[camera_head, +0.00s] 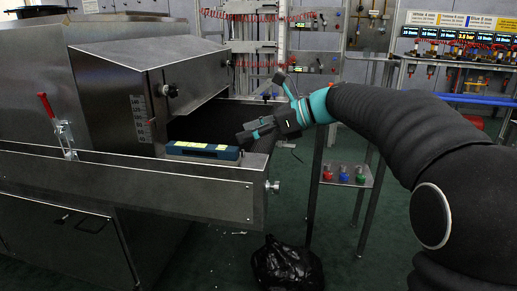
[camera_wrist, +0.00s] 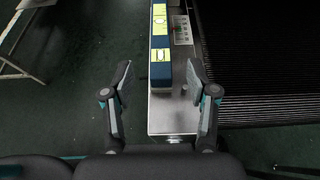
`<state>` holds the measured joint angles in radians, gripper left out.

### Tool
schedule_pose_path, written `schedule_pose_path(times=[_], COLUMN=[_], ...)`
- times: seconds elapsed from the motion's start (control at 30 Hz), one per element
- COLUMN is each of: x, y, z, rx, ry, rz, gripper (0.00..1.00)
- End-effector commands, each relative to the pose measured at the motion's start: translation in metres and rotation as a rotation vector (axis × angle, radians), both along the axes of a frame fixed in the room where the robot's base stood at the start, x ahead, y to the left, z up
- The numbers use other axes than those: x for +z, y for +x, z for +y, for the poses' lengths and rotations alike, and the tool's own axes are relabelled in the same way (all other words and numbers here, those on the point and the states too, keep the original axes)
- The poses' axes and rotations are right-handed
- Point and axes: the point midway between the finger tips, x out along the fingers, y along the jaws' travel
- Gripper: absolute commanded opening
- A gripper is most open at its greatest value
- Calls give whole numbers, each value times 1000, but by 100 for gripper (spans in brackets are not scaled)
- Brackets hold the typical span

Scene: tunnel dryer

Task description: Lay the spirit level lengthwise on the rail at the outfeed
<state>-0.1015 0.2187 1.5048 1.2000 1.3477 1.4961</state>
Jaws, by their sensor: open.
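The spirit level (camera_head: 202,150) is a dark blue bar with yellow-green faces. It lies lengthwise on the metal rail (camera_head: 215,190) at the dryer's outfeed. In the wrist view the level (camera_wrist: 161,72) runs away from me along the rail (camera_wrist: 172,118), its near end short of the rail's near end.
The dark conveyor belt (camera_wrist: 260,65) lies right of the rail in the wrist view. The dryer hood (camera_head: 150,65) rises behind the level. A black bag (camera_head: 287,266) sits on the floor below. A metal stand (camera_head: 345,175) with coloured knobs is to the right.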

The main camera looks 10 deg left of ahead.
Motion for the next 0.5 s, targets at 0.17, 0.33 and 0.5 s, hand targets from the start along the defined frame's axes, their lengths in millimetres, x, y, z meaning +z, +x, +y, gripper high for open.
schedule_pose_path(times=[0.17,0.33,0.5], x=[1,-4,-26], y=[0,-16,-63], z=[-2,-12,-46], rx=[0,12,79], ry=[-1,-62,-268], rz=[-1,-77,-312], gripper=[58,58,58])
